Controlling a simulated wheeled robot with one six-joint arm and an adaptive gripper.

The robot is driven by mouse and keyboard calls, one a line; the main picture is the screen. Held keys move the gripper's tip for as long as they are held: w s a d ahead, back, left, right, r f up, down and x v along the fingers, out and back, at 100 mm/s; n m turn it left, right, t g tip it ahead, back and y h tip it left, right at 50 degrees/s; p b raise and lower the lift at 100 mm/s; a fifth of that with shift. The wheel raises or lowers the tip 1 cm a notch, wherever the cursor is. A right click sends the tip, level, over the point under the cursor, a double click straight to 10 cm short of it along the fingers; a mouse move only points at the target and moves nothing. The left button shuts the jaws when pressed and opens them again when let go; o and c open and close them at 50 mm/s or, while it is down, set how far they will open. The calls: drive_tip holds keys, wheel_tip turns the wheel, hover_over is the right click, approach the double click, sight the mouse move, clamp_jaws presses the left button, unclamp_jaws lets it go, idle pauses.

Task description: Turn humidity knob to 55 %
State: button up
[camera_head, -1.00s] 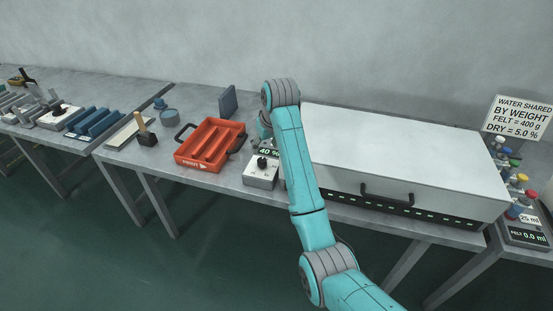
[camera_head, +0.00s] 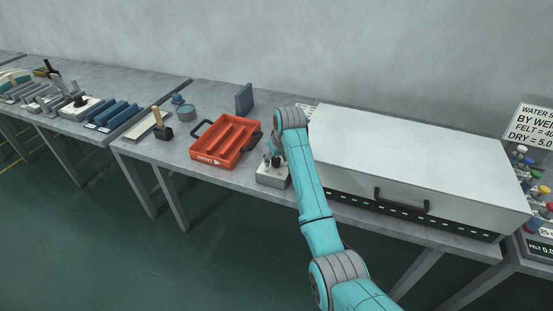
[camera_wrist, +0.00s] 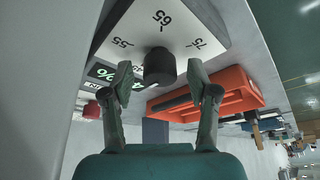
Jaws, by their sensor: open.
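The humidity control is a white box (camera_head: 272,178) at the table's front edge, left of the large white cabinet. In the wrist view its white dial plate (camera_wrist: 185,25) carries the marks 55, 65 and 75. The dark round knob (camera_wrist: 159,66) stands on that plate. A display with green characters (camera_wrist: 104,73) is partly hidden by a finger; only a % sign reads clearly. My gripper (camera_wrist: 160,77) is open, with one fingertip on each side of the knob. Gaps show between the knob and both fingertips. In the head view my gripper (camera_head: 273,159) is over the box and hides the display.
A red-orange tray (camera_head: 224,139) stands just left of the box. The large white cabinet (camera_head: 410,165) with a dark handle (camera_head: 401,202) is close on the right. A dark upright panel (camera_head: 244,99) stands behind.

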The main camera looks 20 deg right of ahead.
clamp_jaws()
drive_tip(key=shift+a+m, duration=0.1)
drive_tip(key=shift+m, duration=0.2)
drive_tip(key=m+h, duration=0.1)
drive_tip(key=m, duration=0.2)
drive_tip(key=m+h, duration=0.1)
drive_tip(key=m, duration=0.2)
drive_tip(key=shift+a+m+h, duration=0.1)
drive_tip(key=shift+m+h, duration=0.2)
drive_tip(key=m+g+h, duration=0.1)
drive_tip(key=m, duration=0.2)
drive_tip(key=m+g, duration=0.1)
drive_tip(key=m, duration=0.2)
drive_tip(key=shift+w+h, duration=0.1)
drive_tip(key=shift+h, duration=0.3)
drive_tip(key=shift+m, duration=0.4)
